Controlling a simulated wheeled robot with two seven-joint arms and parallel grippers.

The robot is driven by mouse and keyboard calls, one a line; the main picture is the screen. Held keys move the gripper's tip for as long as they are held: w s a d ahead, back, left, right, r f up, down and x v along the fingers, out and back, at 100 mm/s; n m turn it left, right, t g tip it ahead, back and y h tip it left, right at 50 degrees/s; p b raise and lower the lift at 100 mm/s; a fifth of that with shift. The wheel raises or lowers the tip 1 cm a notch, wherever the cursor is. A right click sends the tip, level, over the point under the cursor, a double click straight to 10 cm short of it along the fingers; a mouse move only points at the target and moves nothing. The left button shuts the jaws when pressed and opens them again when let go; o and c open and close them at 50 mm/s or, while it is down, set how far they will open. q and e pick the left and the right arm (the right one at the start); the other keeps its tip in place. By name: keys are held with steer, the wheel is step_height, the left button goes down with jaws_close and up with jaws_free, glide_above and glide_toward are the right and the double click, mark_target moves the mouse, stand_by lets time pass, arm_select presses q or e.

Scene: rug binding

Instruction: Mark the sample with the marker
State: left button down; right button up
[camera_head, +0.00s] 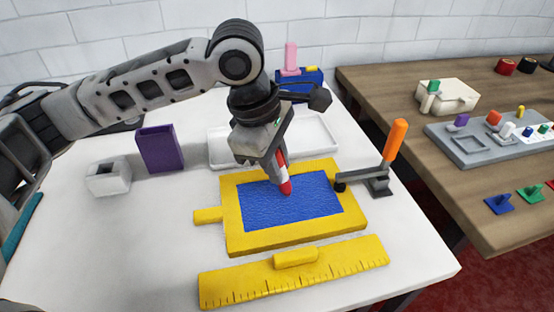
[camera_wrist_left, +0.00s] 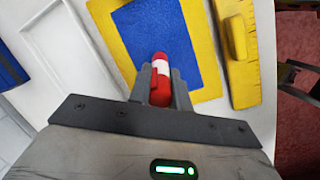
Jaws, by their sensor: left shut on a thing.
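The sample is a blue textured rectangle (camera_head: 312,212) set in a yellow frame (camera_head: 243,241) on the white table; it also shows in the left wrist view (camera_wrist_left: 150,30). My left gripper (camera_head: 277,168) is shut on the red and white marker (camera_head: 285,187), which also shows in the left wrist view (camera_wrist_left: 160,72). The marker points down, slightly tilted, over the upper middle of the blue sample. I cannot tell whether its red lower end touches the sample.
A yellow ruler (camera_head: 335,264) with a raised grip lies in front of the frame. An orange-handled clamp (camera_head: 394,142) stands at its right. A white tray (camera_head: 318,134), a purple holder (camera_head: 160,149) and a white block (camera_head: 108,179) stand behind and left.

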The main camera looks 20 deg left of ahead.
arm_select(q)
steer(key=shift+f, duration=0.45)
stand_by(0.3)
steer(key=shift+s+f+p, duration=0.1)
steer(key=shift+f+p, duration=0.1)
steer(key=shift+p, duration=0.6)
arm_select(e)
steer(key=shift+r, duration=0.75)
stand_by(2.0)
arm_select(q)
step_height(320, 180, up, 2)
steer(key=p, duration=0.2)
steer(key=shift+p, duration=0.4)
step_height(320, 180, up, 2)
steer(key=p, duration=0.3)
steer(key=shift+r, duration=0.15)
step_height(320, 180, up, 3)
steer(key=p, duration=0.4)
steer(key=shift+f, duration=0.2)
steer(key=shift+r+p, duration=0.3)
steer(key=shift+p, duration=0.1)
steer(key=shift+f, duration=0.1)
arm_select(e)
steer(key=d+r, duration=0.1)
steer(key=s+d+r+g+h, duration=0.1)
steer(key=r, duration=0.1)
steer(key=shift+n, duration=0.3)
